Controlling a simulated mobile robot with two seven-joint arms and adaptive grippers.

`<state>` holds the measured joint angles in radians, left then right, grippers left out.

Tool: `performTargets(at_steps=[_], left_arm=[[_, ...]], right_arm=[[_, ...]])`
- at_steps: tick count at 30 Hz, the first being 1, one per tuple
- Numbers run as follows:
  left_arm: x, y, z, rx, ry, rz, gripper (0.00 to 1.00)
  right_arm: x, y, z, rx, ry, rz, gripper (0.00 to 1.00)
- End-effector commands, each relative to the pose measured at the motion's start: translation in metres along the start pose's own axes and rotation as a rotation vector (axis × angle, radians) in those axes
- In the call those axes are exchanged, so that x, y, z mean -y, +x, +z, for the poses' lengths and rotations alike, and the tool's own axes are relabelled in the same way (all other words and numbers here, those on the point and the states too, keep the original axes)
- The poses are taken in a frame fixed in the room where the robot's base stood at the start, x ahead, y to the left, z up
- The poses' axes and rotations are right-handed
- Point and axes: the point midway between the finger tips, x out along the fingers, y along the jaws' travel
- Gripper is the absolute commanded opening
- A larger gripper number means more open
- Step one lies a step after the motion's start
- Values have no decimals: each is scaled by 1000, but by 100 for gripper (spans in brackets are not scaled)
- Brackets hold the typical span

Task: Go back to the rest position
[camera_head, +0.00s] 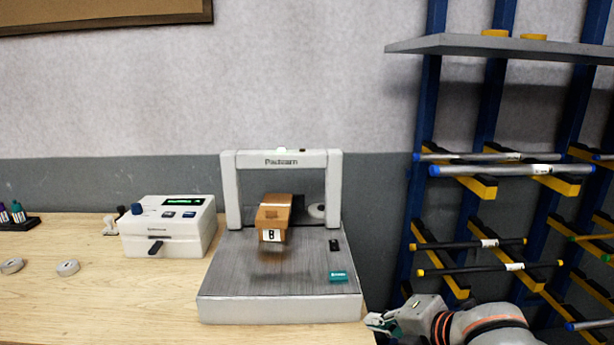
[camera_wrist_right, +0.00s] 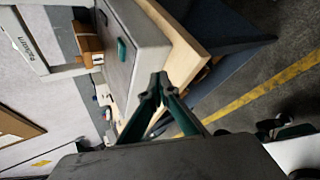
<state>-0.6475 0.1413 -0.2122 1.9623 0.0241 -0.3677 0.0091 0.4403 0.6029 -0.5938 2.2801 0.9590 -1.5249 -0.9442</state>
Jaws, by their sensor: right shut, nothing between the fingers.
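My right gripper (camera_head: 374,322) is low in the head view, just off the right front corner of the machine with the arch. Its arm comes in from the lower right. In the right wrist view its green fingertips (camera_wrist_right: 158,84) meet with nothing between them. My left gripper does not show in either view.
The grey arch machine (camera_head: 300,308) stands on the wooden table (camera_head: 100,290), with an orange-brown block marked B (camera_head: 272,215) under its arch. A white device (camera_head: 165,240) stands to its left. A blue rack (camera_head: 422,190) with several bars is at the right.

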Motion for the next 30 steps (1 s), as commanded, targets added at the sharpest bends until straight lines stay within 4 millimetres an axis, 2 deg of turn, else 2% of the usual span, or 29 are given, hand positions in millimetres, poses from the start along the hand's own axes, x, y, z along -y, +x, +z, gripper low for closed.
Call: performTargets(at_steps=[1,5,11,18,21,29,30], left_arm=[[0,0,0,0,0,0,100],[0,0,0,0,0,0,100],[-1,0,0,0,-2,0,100],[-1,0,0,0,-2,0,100],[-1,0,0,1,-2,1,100],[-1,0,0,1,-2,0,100],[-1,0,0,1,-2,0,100]], right_arm=[[13,2,-7,14,86,0,0],[45,2,-7,94,314,0,0],[114,-11,1,264,673,-21,0],[217,-55,11,538,1042,-68,0],[253,-77,12,647,1143,-83,0],[332,-140,9,912,1320,-118,0],[330,-124,5,870,1335,-100,0]])
